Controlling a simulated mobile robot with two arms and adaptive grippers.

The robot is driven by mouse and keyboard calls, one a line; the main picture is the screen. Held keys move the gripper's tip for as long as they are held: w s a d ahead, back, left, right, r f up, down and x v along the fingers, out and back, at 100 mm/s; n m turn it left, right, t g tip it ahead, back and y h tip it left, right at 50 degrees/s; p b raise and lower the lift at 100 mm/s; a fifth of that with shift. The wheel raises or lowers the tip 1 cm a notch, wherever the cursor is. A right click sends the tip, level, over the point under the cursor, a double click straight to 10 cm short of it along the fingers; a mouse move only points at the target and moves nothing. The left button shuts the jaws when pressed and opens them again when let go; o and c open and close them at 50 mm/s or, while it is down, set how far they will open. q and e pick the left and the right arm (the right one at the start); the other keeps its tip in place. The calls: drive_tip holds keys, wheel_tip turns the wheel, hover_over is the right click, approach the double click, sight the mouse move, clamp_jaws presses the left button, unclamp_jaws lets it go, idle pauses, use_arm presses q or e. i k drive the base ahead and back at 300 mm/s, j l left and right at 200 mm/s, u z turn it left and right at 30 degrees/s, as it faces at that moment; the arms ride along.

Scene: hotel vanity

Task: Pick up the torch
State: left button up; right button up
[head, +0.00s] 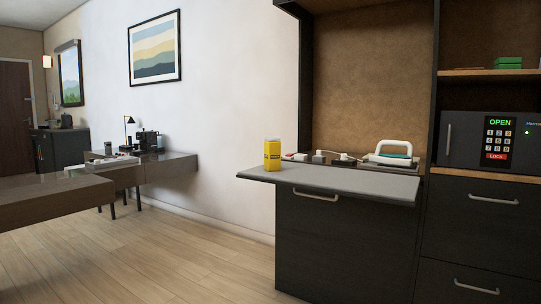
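A short upright yellow object (272,156) stands near the left end of a grey pull-out shelf (350,182). It has a paler top and a dark mark on its side; I cannot tell whether it is the torch. No other thing in the head view is clearly a torch. Neither of my grippers is in view.
Behind the shelf lie small white and red items (295,156), a power strip (341,158) and a white iron (392,152). A safe (490,140) showing OPEN sits at the right. A wooden floor (170,255) is clear; dark desks (40,205) stand left.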

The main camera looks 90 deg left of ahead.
sight(272, 145)
drive_tip(key=u, duration=2.5)
